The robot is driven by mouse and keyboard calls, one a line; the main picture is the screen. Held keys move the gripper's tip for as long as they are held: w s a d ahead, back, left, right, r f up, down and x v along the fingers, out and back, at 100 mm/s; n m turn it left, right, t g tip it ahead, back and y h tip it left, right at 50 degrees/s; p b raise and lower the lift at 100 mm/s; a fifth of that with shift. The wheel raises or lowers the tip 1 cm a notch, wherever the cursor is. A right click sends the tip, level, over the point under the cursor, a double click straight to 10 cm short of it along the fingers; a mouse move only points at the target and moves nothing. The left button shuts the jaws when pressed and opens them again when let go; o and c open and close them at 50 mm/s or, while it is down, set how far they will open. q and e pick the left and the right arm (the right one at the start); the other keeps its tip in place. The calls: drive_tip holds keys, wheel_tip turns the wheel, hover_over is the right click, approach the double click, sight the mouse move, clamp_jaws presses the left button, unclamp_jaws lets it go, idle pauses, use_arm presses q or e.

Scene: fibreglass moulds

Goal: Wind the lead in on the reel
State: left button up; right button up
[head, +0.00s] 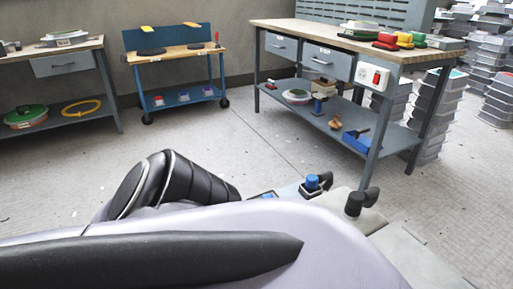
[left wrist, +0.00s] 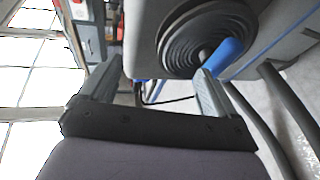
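In the left wrist view a dark round part with concentric rings (left wrist: 196,40), which looks like the reel, sits on the side of a grey body (left wrist: 145,30). A blue handle-like part (left wrist: 229,50) juts out beside its centre. A thin black line, perhaps the lead (left wrist: 165,100), runs below it. My left gripper (left wrist: 158,80) is open, its two fingers wide apart, with the right fingertip close to the reel's hub and the blue part. I cannot tell whether they touch. In the head view my own arm covers the foreground and hides the reel. My right gripper is not in view.
A grey top (head: 345,197) with black knobs and a blue cap (head: 312,182) shows beyond my arm. A workbench (head: 300,40) with a white socket box (head: 373,77) stands at right. A blue trolley (head: 180,60) and another bench (head: 50,52) stand behind. Floor between is clear.

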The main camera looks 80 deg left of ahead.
use_arm(q)
drive_tip(key=r, duration=0.3)
drive_tip(key=a+r+t+y+p, duration=0.1)
drive_tip(key=r, duration=0.3)
drive_tip(key=w+r+y+p, duration=0.1)
drive_tip(key=r, duration=0.3)
drive_tip(key=shift+w+a+n+t, duration=0.1)
drive_tip(key=shift+a+n+t, duration=0.15)
drive_tip(key=shift+n+t, duration=0.05)
drive_tip(key=c, duration=0.4)
drive_tip(key=shift+o, duration=0.2)
drive_tip(key=shift+r, duration=0.65)
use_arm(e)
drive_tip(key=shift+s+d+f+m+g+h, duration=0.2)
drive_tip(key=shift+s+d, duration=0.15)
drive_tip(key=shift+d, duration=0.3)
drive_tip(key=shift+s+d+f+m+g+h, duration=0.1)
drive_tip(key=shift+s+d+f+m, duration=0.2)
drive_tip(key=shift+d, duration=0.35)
use_arm(q)
drive_tip(key=shift+f, duration=0.1)
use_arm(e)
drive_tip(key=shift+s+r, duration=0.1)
